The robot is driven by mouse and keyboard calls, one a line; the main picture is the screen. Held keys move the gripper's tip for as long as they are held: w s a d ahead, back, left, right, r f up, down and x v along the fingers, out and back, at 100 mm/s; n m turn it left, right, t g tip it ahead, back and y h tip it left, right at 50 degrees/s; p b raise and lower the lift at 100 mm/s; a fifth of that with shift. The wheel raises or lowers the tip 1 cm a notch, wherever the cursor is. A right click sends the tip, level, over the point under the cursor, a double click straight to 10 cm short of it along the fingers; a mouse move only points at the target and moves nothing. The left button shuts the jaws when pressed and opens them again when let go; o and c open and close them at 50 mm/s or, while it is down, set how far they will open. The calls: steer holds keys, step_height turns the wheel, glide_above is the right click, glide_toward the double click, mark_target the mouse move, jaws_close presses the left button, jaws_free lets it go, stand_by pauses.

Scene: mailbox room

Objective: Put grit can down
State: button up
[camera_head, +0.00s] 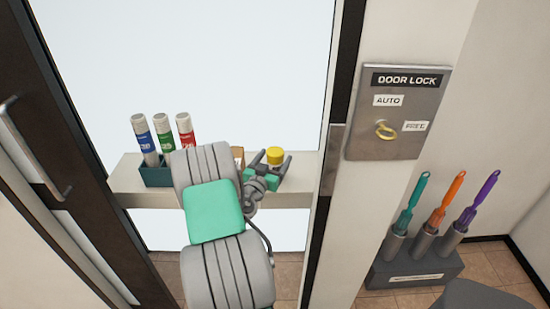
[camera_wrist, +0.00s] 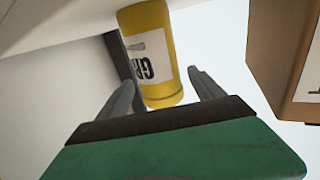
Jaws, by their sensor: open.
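The grit can is a yellow cylinder with a white label that reads "GR" in part. In the wrist view the grit can (camera_wrist: 160,60) is just beyond my fingers, with its near end between or close to the fingertips. In the head view the yellow top of the grit can (camera_head: 275,155) shows at the shelf (camera_head: 302,170), beyond my gripper (camera_head: 269,160). My gripper is open, and in the wrist view its fingers (camera_wrist: 168,80) are spread with a gap to the can's right side. The can's lower part is hidden in the head view.
A teal holder (camera_head: 156,177) with blue, green and red cans stands on the shelf's left. A brown box (camera_wrist: 281,55) is close on the right in the wrist view. A door lock panel (camera_head: 398,112) and a brush rack (camera_head: 415,271) are at the right.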

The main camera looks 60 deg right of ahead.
steer(key=w+a+f+n+t+y+b, duration=0.1)
steer(key=w+a+n+y, duration=0.2)
steer(key=a, duration=0.9)
steer(key=w+a+f+n+y+b, duration=0.1)
steer(key=w+a+y, duration=0.3)
steer(key=a, duration=0.8)
steer(key=w+a+f+n+t+y, duration=0.1)
steer(key=w+a+f+n+y, duration=0.3)
steer(key=a, duration=0.8)
steer(key=s+a+r+n+y, duration=0.3)
steer(key=a+n, duration=0.1)
steer(key=a, duration=0.6)
steer(key=s+a+r+n+y, duration=0.3)
steer(key=s+a+n+y, duration=0.1)
steer(key=a, duration=0.6)
steer(key=shift+r+n+g, duration=0.15)
steer(key=shift+n+g, duration=0.25)
steer(key=shift+n, duration=0.3)
